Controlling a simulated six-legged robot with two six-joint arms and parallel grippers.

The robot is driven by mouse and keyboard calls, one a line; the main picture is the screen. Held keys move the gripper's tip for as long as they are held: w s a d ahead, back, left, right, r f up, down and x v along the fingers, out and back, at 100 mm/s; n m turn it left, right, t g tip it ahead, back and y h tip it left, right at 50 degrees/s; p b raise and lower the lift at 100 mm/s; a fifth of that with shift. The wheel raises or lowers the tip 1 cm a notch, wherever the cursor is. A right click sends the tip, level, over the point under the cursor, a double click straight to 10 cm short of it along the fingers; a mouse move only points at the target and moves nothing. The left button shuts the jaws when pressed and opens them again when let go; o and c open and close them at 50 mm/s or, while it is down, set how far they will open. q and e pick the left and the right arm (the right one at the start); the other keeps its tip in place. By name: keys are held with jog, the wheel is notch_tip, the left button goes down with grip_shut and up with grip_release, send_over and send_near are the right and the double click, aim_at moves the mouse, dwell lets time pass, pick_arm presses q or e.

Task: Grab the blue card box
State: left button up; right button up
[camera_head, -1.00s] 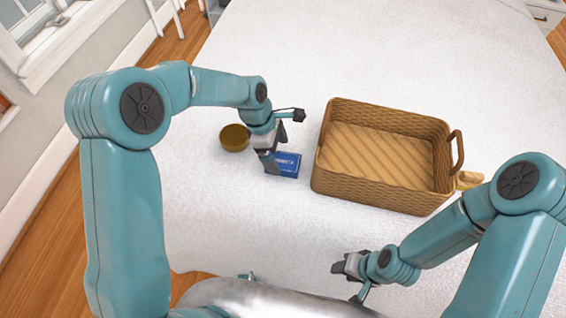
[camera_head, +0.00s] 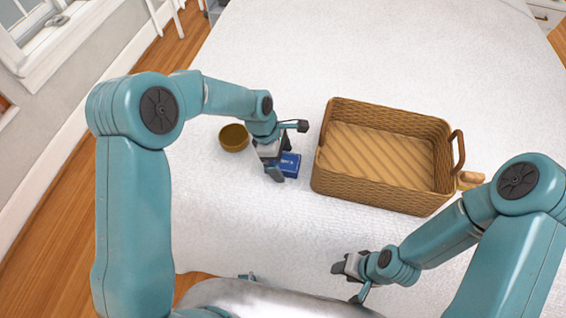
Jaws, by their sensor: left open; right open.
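The blue card box (camera_head: 291,164) lies on the white tabletop, just left of a wicker basket. My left gripper (camera_head: 279,167) is open and over the box's left part, hiding some of it. I cannot tell whether its fingers touch the box. My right gripper (camera_head: 345,269) is open and empty near the front of the table, well away from the box.
The empty wicker basket (camera_head: 385,197) with raised handles stands right of the box. A brown round bowl (camera_head: 233,138) sits to the left of my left gripper. A small tan object (camera_head: 469,180) is beside the basket's right side. The back of the white table (camera_head: 370,45) is clear.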

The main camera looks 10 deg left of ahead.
pick_arm(q)
jog(key=c, duration=1.2)
jog(key=shift+r, duration=0.1)
jog(key=shift+c, duration=0.2)
